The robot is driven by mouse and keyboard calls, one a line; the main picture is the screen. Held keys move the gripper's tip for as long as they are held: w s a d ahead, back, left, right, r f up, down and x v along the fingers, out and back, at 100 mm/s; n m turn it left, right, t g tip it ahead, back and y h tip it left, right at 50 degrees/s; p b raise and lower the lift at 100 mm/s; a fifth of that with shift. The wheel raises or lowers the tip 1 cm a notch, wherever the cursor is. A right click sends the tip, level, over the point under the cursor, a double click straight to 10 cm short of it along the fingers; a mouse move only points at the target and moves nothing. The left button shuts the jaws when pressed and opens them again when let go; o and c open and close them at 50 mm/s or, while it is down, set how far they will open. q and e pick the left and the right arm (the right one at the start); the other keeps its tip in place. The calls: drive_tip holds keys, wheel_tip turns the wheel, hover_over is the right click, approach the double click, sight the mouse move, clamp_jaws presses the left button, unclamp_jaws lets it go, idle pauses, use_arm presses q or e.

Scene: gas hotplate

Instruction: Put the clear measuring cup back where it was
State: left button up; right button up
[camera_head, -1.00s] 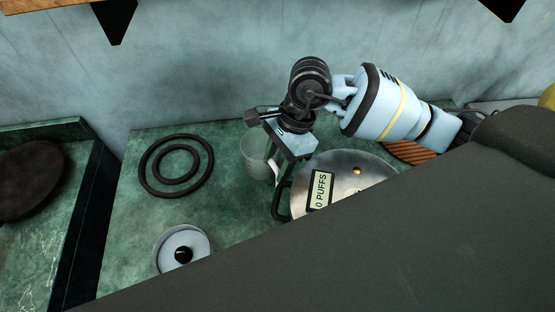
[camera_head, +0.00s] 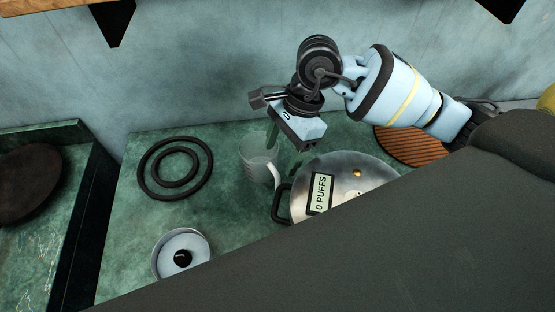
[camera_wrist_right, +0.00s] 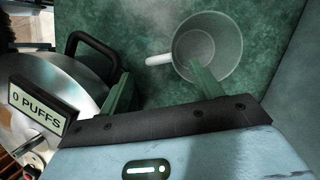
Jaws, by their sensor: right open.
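The clear measuring cup (camera_head: 254,163) stands upright on the green counter (camera_head: 225,207), left of the pot. Its handle points toward the pot. In the right wrist view the cup (camera_wrist_right: 225,48) shows from above, empty, with its pale handle (camera_wrist_right: 160,59) to the left. My right gripper (camera_head: 285,148) is open above and beside the cup's handle side. In the right wrist view its two green fingers (camera_wrist_right: 163,88) are spread, and one overlaps the cup's near rim. I cannot tell whether it touches. Nothing is held. My left gripper is not in view.
A steel pot lid (camera_head: 350,178) with a black handle and a "0 PUFFS" display (camera_head: 320,193) sits just right of the cup. Black rings (camera_head: 175,168) lie left, a small lidded pot (camera_head: 181,254) in front, and a ribbed brown disc (camera_head: 410,146) behind right.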

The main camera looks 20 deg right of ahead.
drive_tip(key=shift+v, duration=1.7)
